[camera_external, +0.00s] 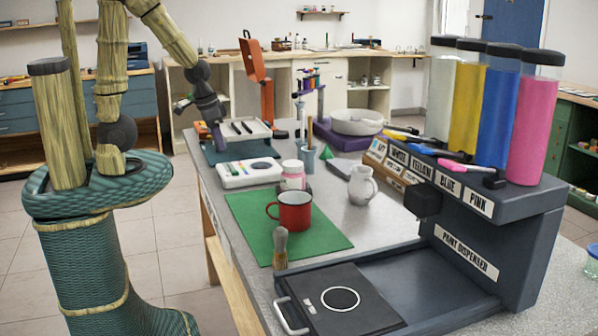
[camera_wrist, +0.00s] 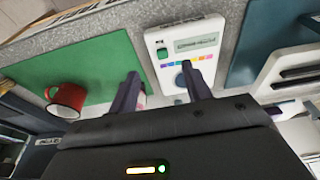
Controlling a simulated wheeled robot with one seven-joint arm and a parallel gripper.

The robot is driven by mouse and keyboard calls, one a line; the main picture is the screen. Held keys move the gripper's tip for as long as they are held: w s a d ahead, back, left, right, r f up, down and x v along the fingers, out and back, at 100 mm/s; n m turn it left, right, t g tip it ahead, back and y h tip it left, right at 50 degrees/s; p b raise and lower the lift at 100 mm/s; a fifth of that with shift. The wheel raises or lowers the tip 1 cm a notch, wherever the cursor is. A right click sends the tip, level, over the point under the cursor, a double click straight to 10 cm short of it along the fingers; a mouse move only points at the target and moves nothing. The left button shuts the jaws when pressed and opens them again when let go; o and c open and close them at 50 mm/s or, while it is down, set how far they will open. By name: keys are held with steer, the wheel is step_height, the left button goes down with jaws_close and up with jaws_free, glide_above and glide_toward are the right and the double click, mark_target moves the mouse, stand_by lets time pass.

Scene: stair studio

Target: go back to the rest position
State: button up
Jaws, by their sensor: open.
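My gripper (camera_external: 217,136) hangs at the end of my arm over the far left part of the table (camera_external: 385,222), by a white tray with dark slots (camera_external: 238,131). In the wrist view my gripper (camera_wrist: 160,76) has its two dark fingers spread apart, with nothing held between them. A white device with a small screen and coloured buttons (camera_wrist: 187,45) shows beyond the fingertips; it also lies on the table in the external view (camera_external: 232,182). Whether the fingers touch the tray cannot be told.
A red mug (camera_external: 295,212) stands on a green mat (camera_external: 325,238). A brush (camera_external: 280,250), a pink-labelled jar (camera_external: 293,176) and a white jug (camera_external: 362,187) stand nearby. A paint dispenser (camera_external: 470,252) fills the right end. An orange stand (camera_external: 268,98) rises behind the tray.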

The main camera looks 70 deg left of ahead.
steer(key=w+p+v, duration=0.1)
steer(key=p+v, duration=0.7)
steer(key=shift+w+r, duration=0.15)
steer(key=shift+w, duration=0.3)
steer(key=shift+d, duration=0.1)
stand_by(0.7)
